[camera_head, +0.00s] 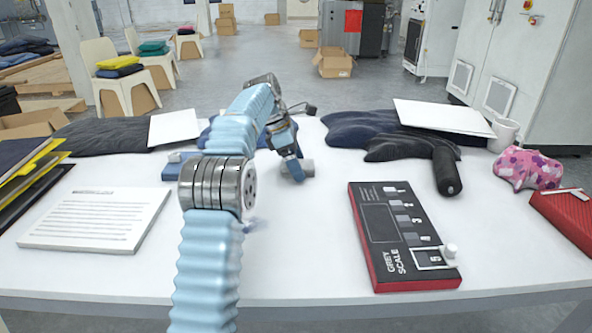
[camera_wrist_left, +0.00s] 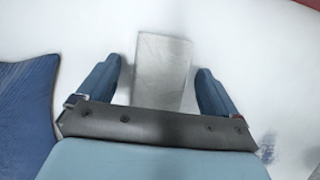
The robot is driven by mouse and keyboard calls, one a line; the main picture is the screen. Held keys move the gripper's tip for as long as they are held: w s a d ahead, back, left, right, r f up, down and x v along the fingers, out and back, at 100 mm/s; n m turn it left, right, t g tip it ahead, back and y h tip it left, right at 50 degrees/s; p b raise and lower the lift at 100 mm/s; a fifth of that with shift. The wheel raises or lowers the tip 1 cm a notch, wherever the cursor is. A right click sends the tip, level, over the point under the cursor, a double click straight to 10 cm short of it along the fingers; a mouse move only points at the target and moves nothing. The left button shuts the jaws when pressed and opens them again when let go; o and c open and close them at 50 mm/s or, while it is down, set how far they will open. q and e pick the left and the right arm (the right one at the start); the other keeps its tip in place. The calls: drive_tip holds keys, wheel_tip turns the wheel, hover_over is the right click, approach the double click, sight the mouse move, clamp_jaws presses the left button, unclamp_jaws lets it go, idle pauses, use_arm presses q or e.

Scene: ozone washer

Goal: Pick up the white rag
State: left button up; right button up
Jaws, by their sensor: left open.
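The white rag (camera_wrist_left: 162,68) shows in the left wrist view as a pale grey-white folded rectangle on the white table. In the head view only a small light part of it (camera_head: 307,168) shows beside my gripper; the rest is hidden. My left gripper (camera_head: 296,172) points down at it from above. In the left wrist view its blue fingers (camera_wrist_left: 158,70) are open, one on each side of the rag, with a gap on both sides. I cannot tell how high the fingertips are above the table. My right gripper is not in view.
A blue cloth (camera_wrist_left: 25,100) lies left of the gripper in the wrist view. A grey scale box (camera_head: 375,240) lies to the right, with dark garments (camera_head: 370,130) behind it. A paper stack (camera_head: 95,222) lies left. The front middle of the table is clear.

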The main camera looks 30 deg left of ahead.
sight(302, 163)
use_arm(q)
drive_tip(key=c, duration=1.1)
drive_tip(key=shift+r, duration=0.1)
drive_tip(key=shift+r, duration=0.4)
wheel_tip(302, 163, up, 2)
drive_tip(key=shift+r, duration=0.15)
drive_tip(key=s+d+r+b, duration=0.2)
drive_tip(key=s+d+r, duration=0.6)
drive_tip(key=s, duration=0.3)
drive_tip(key=shift+s+r+b, duration=0.25)
drive_tip(key=shift+r+b, duration=0.15)
drive_tip(key=shift+r, duration=0.5)
